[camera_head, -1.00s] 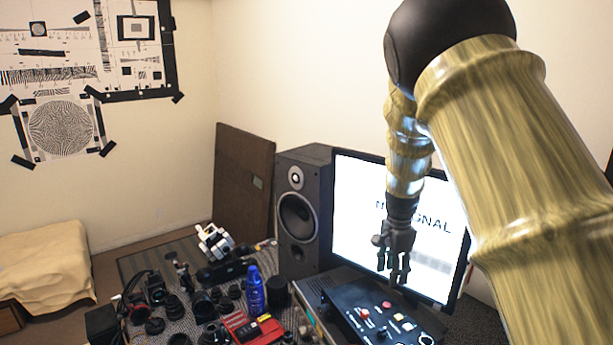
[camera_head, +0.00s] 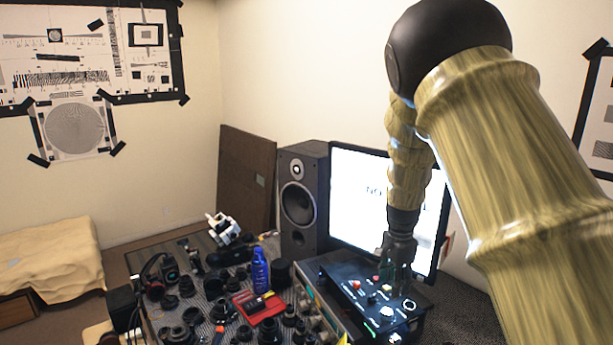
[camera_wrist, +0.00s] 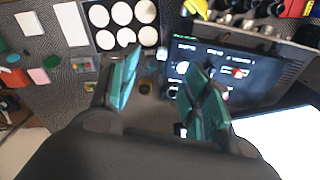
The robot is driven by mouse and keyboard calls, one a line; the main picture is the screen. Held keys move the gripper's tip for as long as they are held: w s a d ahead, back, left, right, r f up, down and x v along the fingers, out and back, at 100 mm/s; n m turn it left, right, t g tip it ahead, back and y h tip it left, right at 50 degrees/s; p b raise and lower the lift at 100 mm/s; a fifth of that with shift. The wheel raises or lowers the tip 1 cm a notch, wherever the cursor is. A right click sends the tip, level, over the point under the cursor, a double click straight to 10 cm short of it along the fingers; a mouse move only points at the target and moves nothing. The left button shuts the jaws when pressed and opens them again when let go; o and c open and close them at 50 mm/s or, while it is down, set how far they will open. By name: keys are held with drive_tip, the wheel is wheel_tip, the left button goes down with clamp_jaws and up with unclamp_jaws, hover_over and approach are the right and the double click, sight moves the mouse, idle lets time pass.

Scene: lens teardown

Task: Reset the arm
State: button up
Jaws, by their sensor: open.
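My gripper (camera_head: 398,268) hangs at the end of my arm, in front of the lit monitor and over the black control box in the head view. In the wrist view its two teal-lit fingers (camera_wrist: 158,92) stand apart with nothing between them. The black control box (camera_head: 345,290), with red and white buttons, lies beneath and beside the fingers; it also shows in the wrist view (camera_wrist: 245,85). I cannot tell whether the fingertips touch the box.
The monitor (camera_head: 362,190) stands close behind my gripper, with a black speaker (camera_head: 303,200) to its left. A blue bottle (camera_head: 260,270), a red case (camera_head: 257,307) and several lens parts crowd the table. A tray of white discs (camera_wrist: 125,22) shows in the wrist view.

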drive_tip(key=s+d+f+n, duration=0.1)
drive_tip(key=s+f+n, duration=0.1)
drive_tip(key=s+f, duration=0.6)
drive_tip(key=s+d+f+n+h, duration=0.15)
drive_tip(key=s+f, duration=0.25)
drive_tip(key=f, duration=0.7)
drive_tip(key=s+d+f+n, duration=0.1)
drive_tip(key=s+f+n, duration=0.2)
drive_tip(key=s+f, duration=0.55)
drive_tip(key=s+a+f+n+y, duration=0.15)
drive_tip(key=s+f+n, duration=0.3)
drive_tip(key=s, duration=0.85)
drive_tip(key=s+a+f+n, duration=0.3)
drive_tip(key=s+f, duration=0.2)
drive_tip(key=s, duration=0.8)
wheel_tip(320, 180, down, 15)
drive_tip(key=b, duration=1.5)
drive_tip(key=shift+d, duration=0.2)
